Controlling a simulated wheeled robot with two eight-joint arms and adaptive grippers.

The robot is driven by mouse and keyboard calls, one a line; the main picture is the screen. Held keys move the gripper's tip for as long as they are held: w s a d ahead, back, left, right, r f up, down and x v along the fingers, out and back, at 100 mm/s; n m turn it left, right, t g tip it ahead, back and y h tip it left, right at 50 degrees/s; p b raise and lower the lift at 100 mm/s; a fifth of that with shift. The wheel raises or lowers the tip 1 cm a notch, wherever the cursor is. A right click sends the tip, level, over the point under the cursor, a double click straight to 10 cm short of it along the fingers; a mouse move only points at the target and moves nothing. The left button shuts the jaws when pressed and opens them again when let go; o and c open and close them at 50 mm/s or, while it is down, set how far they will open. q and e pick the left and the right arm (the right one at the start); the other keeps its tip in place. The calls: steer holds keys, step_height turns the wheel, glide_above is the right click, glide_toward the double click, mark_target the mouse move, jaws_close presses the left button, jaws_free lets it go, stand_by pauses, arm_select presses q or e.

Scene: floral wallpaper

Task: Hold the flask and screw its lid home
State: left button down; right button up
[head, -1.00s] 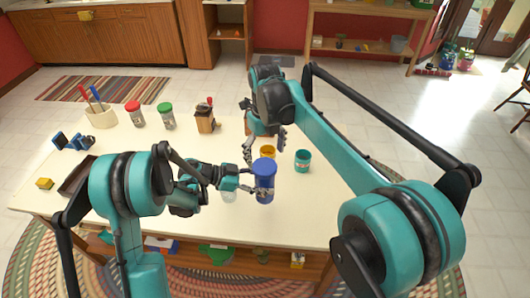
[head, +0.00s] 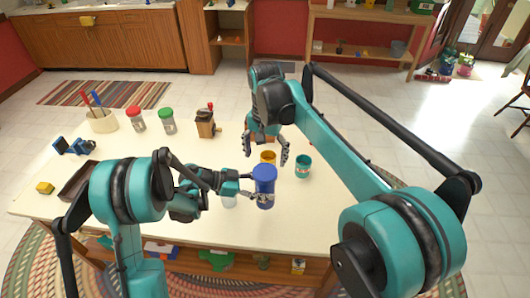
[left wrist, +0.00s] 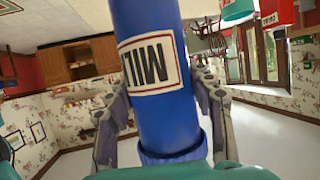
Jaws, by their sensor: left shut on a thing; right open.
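The blue flask (head: 264,188) stands upright near the front edge of the table, with a pale label on it. In the left wrist view the label on the flask (left wrist: 165,110) appears upside down. Its blue lid (head: 265,171) sits on top; a ribbed blue band at the flask's end (left wrist: 172,157) shows in the left wrist view. Whether the lid is tight I cannot tell. My left gripper (head: 252,190) is shut on the flask from the left, one finger on each side. My right gripper (head: 266,154) is open and empty, behind and above the lid, fingers pointing down.
Red-lidded (head: 135,118) and green-lidded (head: 167,121) jars and a wooden grinder (head: 205,123) are farther back. The table's right side is clear.

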mark_target(265, 171)
steer(key=n, duration=0.7)
steer(key=shift+r+n, duration=0.2)
steer(key=shift+n, duration=0.1)
steer(key=n, duration=0.4)
steer(key=shift+r, duration=0.1)
steer(key=n, duration=0.4)
steer(key=shift+r+n, duration=0.15)
steer(key=shift+n, duration=0.25)
steer(key=shift+f, duration=4.05)
